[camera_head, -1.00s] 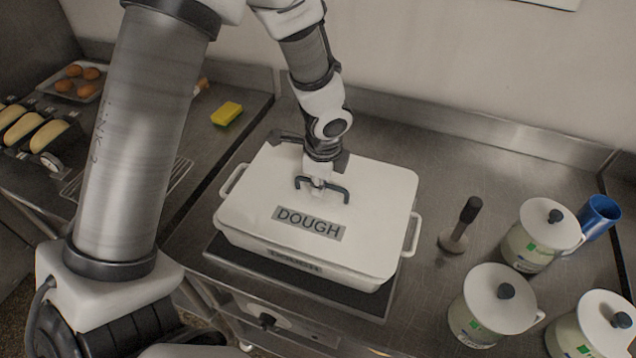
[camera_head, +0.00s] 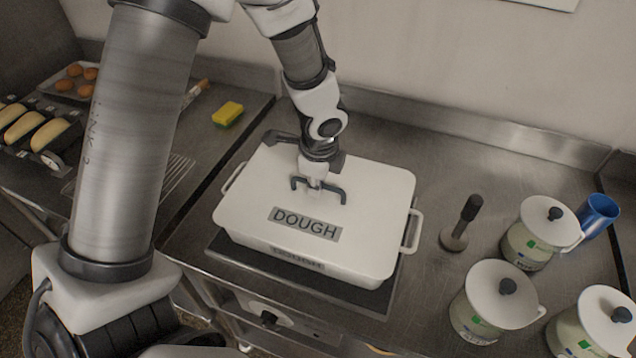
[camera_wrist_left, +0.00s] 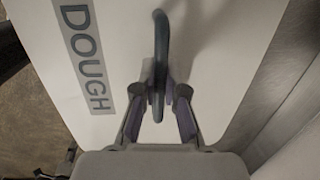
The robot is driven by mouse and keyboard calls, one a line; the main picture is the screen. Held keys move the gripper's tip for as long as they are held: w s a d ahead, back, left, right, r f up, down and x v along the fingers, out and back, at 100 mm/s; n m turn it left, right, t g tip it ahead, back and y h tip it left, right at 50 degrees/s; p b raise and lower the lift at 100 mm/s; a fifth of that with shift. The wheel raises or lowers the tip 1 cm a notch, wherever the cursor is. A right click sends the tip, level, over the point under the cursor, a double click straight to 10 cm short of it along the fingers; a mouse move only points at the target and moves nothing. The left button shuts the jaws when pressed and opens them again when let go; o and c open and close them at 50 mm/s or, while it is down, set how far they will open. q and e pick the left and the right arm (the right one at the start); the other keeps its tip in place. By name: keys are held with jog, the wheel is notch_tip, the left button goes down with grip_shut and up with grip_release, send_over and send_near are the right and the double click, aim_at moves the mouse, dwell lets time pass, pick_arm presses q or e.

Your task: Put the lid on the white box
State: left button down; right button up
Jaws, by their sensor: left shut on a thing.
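A white lid (camera_head: 350,185) marked DOUGH lies over the top of a white box (camera_head: 310,264) with side handles. The lid's dark bow handle (camera_head: 341,194) stands up from its middle. My left gripper (camera_head: 313,182) comes down from above and is shut on this handle. In the left wrist view the two fingers (camera_wrist_left: 159,102) close on the handle from both sides, with the lid (camera_wrist_left: 120,40) behind. The lid's front edge appears slightly shifted over the box's rim; whether it is fully seated I cannot tell. My right gripper is not in view.
The box stands on a dark mat (camera_head: 225,246) on the steel counter. Right of it are a dark-handled tool (camera_head: 463,220), several lidded canisters (camera_head: 497,297) and a blue cup (camera_head: 597,214).

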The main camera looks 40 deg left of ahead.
pick_arm(q)
jog(key=shift+f, duration=0.1)
dwell(0.4)
jog(key=shift+w+f, duration=0.15)
jog(key=shift+f, duration=0.05)
jog(key=c, duration=0.7)
grip_release()
notch_tip(320, 180, up, 7)
jog(key=p, duration=0.7)
jog(key=shift+r, duration=0.1)
dwell(0.3)
